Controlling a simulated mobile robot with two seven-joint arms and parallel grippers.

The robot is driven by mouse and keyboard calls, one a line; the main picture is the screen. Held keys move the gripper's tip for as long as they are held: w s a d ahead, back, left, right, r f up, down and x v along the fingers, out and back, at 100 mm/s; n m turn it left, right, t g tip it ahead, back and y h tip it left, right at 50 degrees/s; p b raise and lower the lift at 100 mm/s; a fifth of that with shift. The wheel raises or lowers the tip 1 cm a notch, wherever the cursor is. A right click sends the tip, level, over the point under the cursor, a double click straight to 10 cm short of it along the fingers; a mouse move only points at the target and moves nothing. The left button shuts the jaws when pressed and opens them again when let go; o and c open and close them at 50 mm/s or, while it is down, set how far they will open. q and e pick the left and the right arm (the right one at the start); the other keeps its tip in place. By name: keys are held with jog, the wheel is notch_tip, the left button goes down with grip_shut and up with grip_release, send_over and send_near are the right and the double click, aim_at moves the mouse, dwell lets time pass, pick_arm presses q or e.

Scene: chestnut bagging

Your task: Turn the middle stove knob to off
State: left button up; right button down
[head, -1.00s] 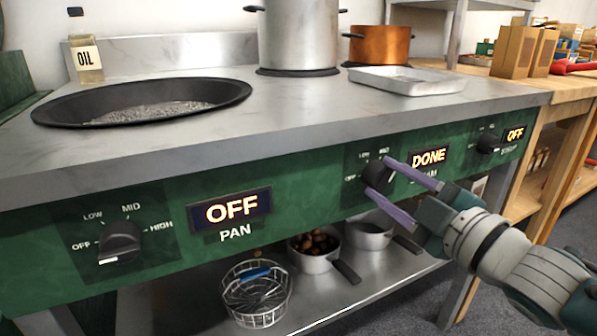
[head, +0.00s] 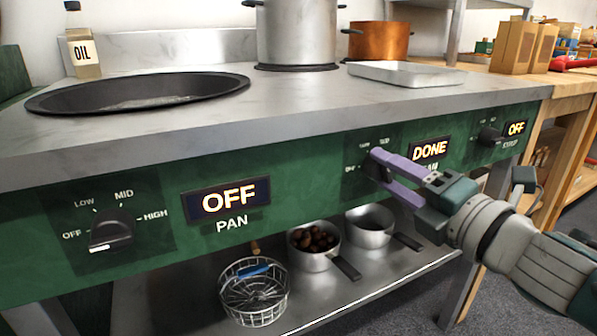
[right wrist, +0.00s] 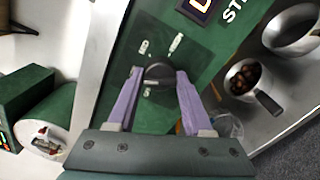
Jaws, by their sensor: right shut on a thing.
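The middle stove knob (head: 371,168) is a dark round knob on the green front panel, left of a display reading DONE (head: 430,149). My right gripper (head: 374,162) is shut on it, with a purple finger on each side. In the right wrist view the knob (right wrist: 158,73) sits between the two fingertips of the gripper (right wrist: 159,78). Marks show around the knob, but the fingers hide some, and I cannot tell its exact setting. My left gripper is not in view.
The pan knob (head: 110,232) is at the left, with a display reading OFF (head: 219,201). Another knob (head: 489,136) is at the right. A wire basket (head: 252,290) and a pot of chestnuts (head: 313,245) stand on the shelf below. A steel tray (head: 406,74) lies on the stove top.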

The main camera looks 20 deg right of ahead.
jog(key=n+b, duration=0.1)
jog(key=n, duration=0.2)
jog(key=shift+f+n, duration=0.1)
jog(key=shift+n, duration=0.3)
jog(key=n+b, duration=0.1)
jog(key=n, duration=0.2)
jog(key=shift+n, duration=0.3)
jog(key=n+b, duration=0.1)
jog(key=n, duration=0.2)
jog(key=shift+n+b, duration=0.3)
jog(key=shift+n, duration=1.4)
jog(key=shift+c, duration=1.5)
grip_release()
